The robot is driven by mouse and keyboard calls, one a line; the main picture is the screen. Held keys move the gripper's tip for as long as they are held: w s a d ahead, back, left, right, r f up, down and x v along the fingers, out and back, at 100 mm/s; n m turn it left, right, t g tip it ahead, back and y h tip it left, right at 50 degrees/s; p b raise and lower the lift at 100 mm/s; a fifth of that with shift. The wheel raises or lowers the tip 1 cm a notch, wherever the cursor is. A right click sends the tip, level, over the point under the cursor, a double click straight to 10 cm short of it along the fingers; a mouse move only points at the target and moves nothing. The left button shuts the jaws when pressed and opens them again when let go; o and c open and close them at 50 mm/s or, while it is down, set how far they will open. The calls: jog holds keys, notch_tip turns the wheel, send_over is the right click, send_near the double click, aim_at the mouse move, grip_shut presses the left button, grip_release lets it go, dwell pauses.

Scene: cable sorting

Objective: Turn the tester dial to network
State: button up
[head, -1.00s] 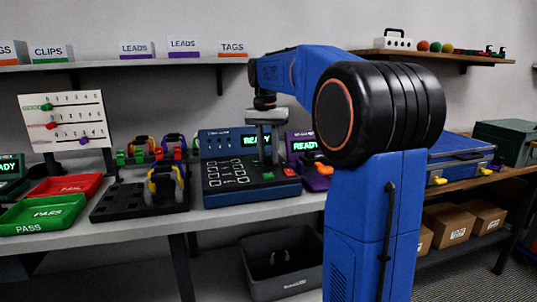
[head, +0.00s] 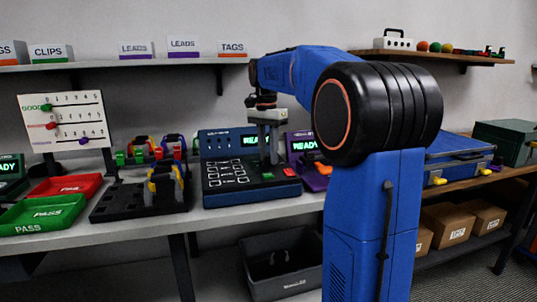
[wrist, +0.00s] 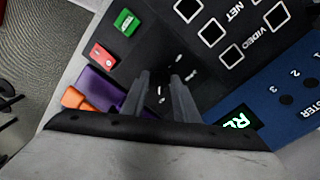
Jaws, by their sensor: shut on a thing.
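The cable tester (head: 225,190) stands on the bench in the head view, with a dark sloped panel, a blue back and a lit screen (head: 252,141) partly behind my gripper. My gripper (head: 267,163) points down at the panel's right part. In the wrist view, the fingers of my gripper (wrist: 160,82) are closed on the dial, which they hide. White tick marks (wrist: 193,75) show around the fingertips. The panel has white square outlines labelled NET (wrist: 235,12) and VIDEO (wrist: 252,41). The dial's pointer and setting cannot be made out.
Green (wrist: 126,22) and red (wrist: 103,54) buttons lie close to the fingers. A purple unit (head: 305,172) with an orange part stands right of the tester. A black cable rack (head: 120,206) is on the left, with a green PASS tray (head: 40,222) beyond.

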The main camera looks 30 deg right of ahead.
jog(key=o, duration=1.1)
jog(key=shift+c, duration=0.2)
notch_tip(320, 180, up, 17)
jog(key=w, duration=0.1)
jog(key=shift+r, duration=0.2)
jog(key=shift+a, duration=0.1)
jog(key=s+a+f+n+t, duration=0.1)
jog(key=s+a+f+n, duration=0.3)
jog(key=s+f, duration=0.6)
jog(key=s+a+f+n+t, duration=0.2)
jog(key=s+a+f+n, duration=0.3)
jog(key=s+f, duration=0.6)
jog(key=s+a+f+n+t, duration=0.2)
jog(key=s+a+f+n, duration=0.3)
jog(key=s+f, duration=0.5)
notch_tip(320, 180, down, 5)
jog(key=shift+s+a+f, duration=0.2)
jog(key=shift+s+a, duration=0.15)
jog(key=shift+a, duration=0.45)
